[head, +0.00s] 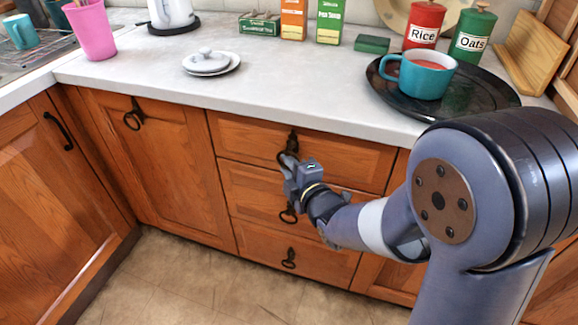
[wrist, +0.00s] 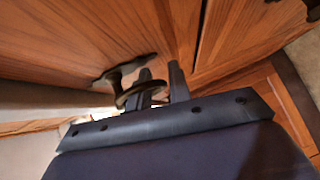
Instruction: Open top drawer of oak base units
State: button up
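The top drawer (head: 345,160) of the oak base units is closed, its front flush with the drawers below. Its dark ring handle (head: 292,140) hangs from a backplate at the middle of the front. My gripper (head: 287,163) is at this handle, in front of the drawer. In the wrist view the ring handle (wrist: 128,97) seems to loop around one fingertip, while the other finger stands outside it on the right. A gap shows between the two fingers of my gripper (wrist: 163,85), so it looks open. Whether a finger touches the ring is unclear.
The middle drawer (head: 250,188) and bottom drawer (head: 325,262) are shut below. Floor (head: 190,280) in front is clear.

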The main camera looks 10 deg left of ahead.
grip_shut()
dwell(0.3)
